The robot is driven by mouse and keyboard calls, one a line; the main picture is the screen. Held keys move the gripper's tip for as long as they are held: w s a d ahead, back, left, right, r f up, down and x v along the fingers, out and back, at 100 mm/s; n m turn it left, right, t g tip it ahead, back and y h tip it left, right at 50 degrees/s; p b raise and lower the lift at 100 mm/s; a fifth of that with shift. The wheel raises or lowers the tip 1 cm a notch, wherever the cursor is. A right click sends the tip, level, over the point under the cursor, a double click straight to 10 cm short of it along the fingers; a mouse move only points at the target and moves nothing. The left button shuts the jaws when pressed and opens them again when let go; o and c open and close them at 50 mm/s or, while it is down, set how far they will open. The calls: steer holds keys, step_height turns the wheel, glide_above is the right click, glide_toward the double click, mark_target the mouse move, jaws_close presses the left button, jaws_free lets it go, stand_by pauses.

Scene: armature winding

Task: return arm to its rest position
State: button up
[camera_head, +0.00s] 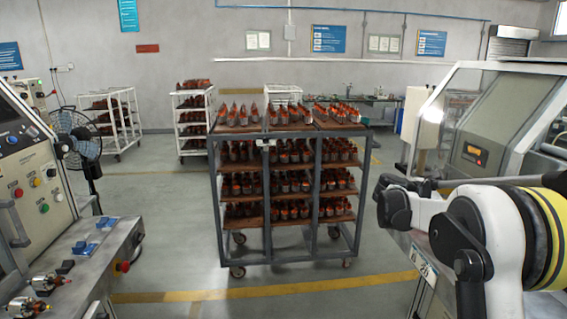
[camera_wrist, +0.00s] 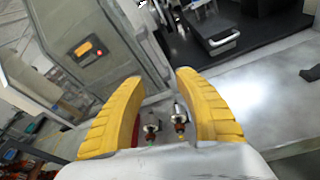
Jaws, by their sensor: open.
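My gripper (camera_wrist: 158,85) shows in the wrist view as two yellow ribbed fingers, spread apart with nothing between their tips. Beyond and between the fingers, two small armatures lie on a grey surface, a left one (camera_wrist: 150,127) and a right one (camera_wrist: 180,116). In the head view my white arm with a yellow and black band is at the right, in front of the right machine. The gripper's fingers are not discernible there.
A trolley (camera_head: 267,143) with several shelves of armatures stands in the middle. A grey machine (camera_head: 505,115) is at right, a control panel (camera_head: 38,185) and bench (camera_head: 75,262) at left. White racks (camera_head: 193,125) stand behind. Floor in front of the trolley is clear.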

steer(key=s+a+f+m+t+y+b, duration=0.15)
steer(key=s+a+m+y, duration=0.55)
steer(key=s+a, duration=0.85)
steer(key=s+a+f+m+t+y, duration=0.1)
steer(key=s+a+f+m+y, duration=0.1)
steer(key=s+a, duration=0.4)
steer(key=s+a+f+m+t+y+b, duration=0.1)
steer(key=s+a+f+m+y, duration=0.2)
steer(key=s+a+f+m, duration=0.1)
steer(key=s+a+f+m+t+y, duration=0.1)
steer(key=s+a+f+m+y, duration=0.2)
steer(key=s+a, duration=0.6)
step_height(320, 180, down, 2)
steer(key=shift+s+f, duration=0.1)
steer(key=shift+s, duration=0.45)
